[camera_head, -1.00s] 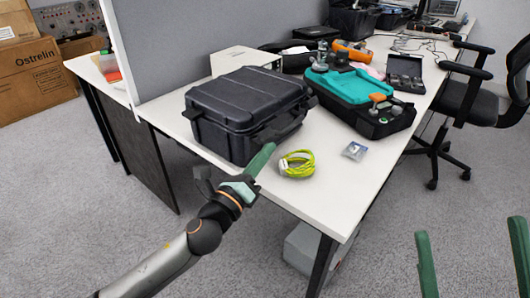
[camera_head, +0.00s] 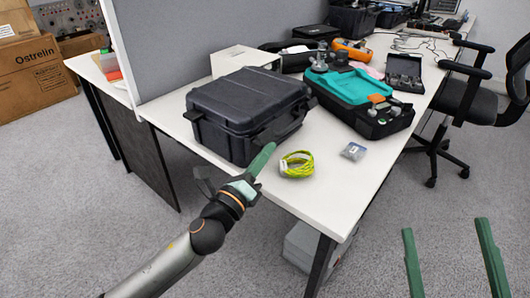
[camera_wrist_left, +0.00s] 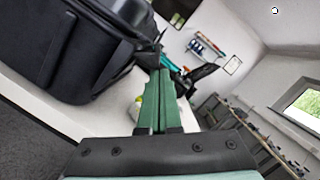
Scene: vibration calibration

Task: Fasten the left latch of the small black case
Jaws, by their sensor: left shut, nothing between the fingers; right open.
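The small black case (camera_head: 245,105) stands closed-looking on the white table, near its front edge. Its near side faces my left arm, and a dark flap or latch part (camera_head: 277,131) juts out at the near right. Whether any latch is fastened is too small to tell. My left gripper (camera_head: 266,148) is shut and empty, its green fingertips just in front of that flap. In the left wrist view the case (camera_wrist_left: 60,50) fills the upper left, and the shut fingers (camera_wrist_left: 158,75) point along its side; contact is unclear. My right gripper (camera_head: 446,230) is open and empty at the lower right.
A yellow-green cable coil (camera_head: 297,164) lies just right of my left fingertips. A small packet (camera_head: 353,151) and a teal-and-black toolbox (camera_head: 355,95) are farther right on the table (camera_head: 320,195). A grey partition (camera_head: 190,45) stands behind the case.

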